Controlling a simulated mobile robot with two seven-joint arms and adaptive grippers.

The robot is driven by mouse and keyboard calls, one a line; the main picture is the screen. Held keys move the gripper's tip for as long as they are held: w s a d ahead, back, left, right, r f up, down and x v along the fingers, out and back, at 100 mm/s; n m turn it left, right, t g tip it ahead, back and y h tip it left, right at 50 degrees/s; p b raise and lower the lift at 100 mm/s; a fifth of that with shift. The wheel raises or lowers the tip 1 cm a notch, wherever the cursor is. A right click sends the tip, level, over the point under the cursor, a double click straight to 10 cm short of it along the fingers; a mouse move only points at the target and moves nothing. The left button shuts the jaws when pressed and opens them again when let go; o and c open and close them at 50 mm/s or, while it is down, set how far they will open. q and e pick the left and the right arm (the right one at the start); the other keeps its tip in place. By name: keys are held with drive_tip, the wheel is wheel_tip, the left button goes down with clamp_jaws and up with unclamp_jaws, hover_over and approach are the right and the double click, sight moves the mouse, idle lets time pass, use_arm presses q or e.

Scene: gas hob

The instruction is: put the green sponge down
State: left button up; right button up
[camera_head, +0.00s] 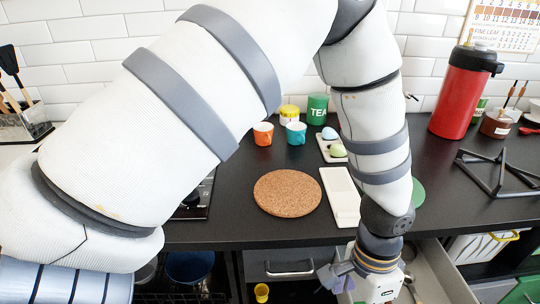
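I cannot make out the green sponge for certain. A pale green rounded item (338,151) lies on a small white tray (326,150) at the back, beside a light blue one (329,133). A flat green thing (418,193) shows partly from behind my forearm on the counter. My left arm comes in from the left, bends at the top and reaches down. Its gripper (334,276) is low in front of the counter edge, beside an open drawer (440,275). I cannot see whether its fingers are open or hold anything. My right gripper is not visible.
A round cork mat (287,192) and a long white tray (341,196) lie on the black counter. Orange (263,134) and teal (296,133) cups, a green tea tin (317,109), a red flask (464,92) and a black pot stand (498,172) stand behind and right.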

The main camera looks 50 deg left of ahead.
use_arm(q)
drive_tip(key=s+a+f+n+g, duration=0.1)
drive_tip(key=s+a+f+n, duration=0.1)
drive_tip(key=s+f, duration=0.5)
drive_tip(key=s+a+f+n, duration=0.25)
drive_tip(key=s+f, duration=0.25)
drive_tip(key=s, duration=0.4)
drive_tip(key=s+a+f+n+y, duration=0.1)
drive_tip(key=s+a, duration=0.5)
drive_tip(key=s, duration=0.4)
drive_tip(key=shift+s+a+n+p, duration=0.25)
drive_tip(key=shift+s+n+p, duration=0.05)
drive_tip(key=shift+n, duration=0.05)
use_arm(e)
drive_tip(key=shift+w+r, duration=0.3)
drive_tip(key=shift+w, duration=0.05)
